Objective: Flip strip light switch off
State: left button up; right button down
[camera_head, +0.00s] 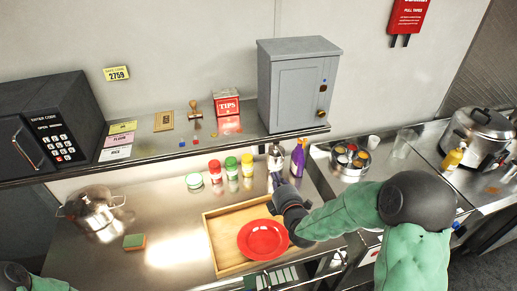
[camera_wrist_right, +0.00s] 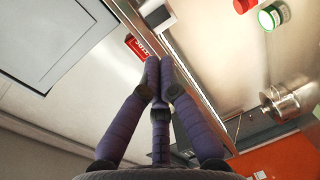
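No strip light switch can be made out in the head view; the underside of the shelf is hidden there. In the right wrist view a small pale box with a dark edge (camera_wrist_right: 157,14) sits by the shelf edge, beyond my fingertips; I cannot tell whether it is the switch. My right gripper (camera_head: 278,182) is below the shelf front, above the back of the wooden tray. In the wrist view its dark purple fingers (camera_wrist_right: 161,72) come together at the tips with nothing visible between them. My left gripper is out of view; only part of my left arm shows at lower left.
The shelf (camera_head: 240,141) holds a black oven, a grey cabinet (camera_head: 293,88) and a red tips box (camera_head: 227,102). Below are a wooden tray (camera_head: 216,229) with a red plate (camera_head: 263,240), several spice jars, a purple bottle (camera_head: 298,158) and a pot (camera_head: 91,210).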

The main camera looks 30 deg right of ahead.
aim_at(262, 151)
jog(key=shift+w+r, duration=0.1)
jog(key=shift+w, duration=0.1)
dwell(0.3)
jog(key=p+x, duration=0.3)
jog(key=x, duration=1)
jog(key=shift+w+d, duration=0.15)
jog(key=shift+w, duration=0.2)
